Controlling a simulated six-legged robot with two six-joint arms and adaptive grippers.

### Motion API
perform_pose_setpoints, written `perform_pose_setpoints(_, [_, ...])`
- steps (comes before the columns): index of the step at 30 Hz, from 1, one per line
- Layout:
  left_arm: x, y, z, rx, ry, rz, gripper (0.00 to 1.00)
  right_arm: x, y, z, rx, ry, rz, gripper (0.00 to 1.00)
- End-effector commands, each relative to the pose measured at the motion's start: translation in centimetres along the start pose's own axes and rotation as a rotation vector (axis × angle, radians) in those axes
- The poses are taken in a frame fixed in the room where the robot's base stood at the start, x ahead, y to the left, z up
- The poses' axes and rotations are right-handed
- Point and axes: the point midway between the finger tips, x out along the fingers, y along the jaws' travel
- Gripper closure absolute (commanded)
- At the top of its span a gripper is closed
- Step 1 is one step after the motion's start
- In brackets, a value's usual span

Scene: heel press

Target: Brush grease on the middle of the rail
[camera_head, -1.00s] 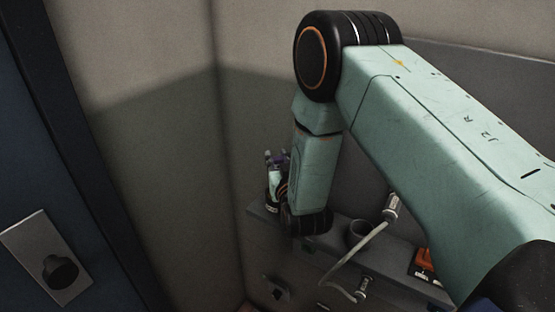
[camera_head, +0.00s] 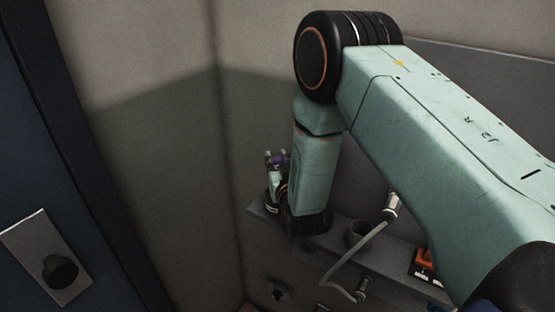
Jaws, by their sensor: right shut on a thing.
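My right gripper (camera_head: 276,160) is small and far off, just left of my arm's lower links and above the left end of a grey ledge. It points upward and is shut on a small purple thing (camera_head: 281,161). Whether this is the grease brush is too small to tell. I cannot make out a rail or any grease for certain. My left gripper is not in view.
The grey ledge (camera_head: 341,228) runs along the back wall. It carries a dark round cup (camera_head: 357,233), a pale hose (camera_head: 350,263) and an orange-and-black box (camera_head: 424,265). A blue door with a dark knob (camera_head: 60,272) stands at left. My right arm hides much of the right side.

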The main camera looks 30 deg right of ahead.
Motion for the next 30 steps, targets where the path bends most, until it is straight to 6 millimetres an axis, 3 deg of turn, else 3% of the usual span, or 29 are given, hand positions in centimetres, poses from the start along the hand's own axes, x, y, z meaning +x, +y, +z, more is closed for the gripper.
perform_pose_setpoints(7, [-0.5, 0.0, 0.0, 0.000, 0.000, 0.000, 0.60, -0.1, 0.0, -0.3, -0.001, -0.008, 0.000, 1.00])
perform_pose_setpoints(30, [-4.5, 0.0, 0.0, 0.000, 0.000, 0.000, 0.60, -0.3, 0.0, -5.9, 0.000, -0.002, 0.000, 1.00])
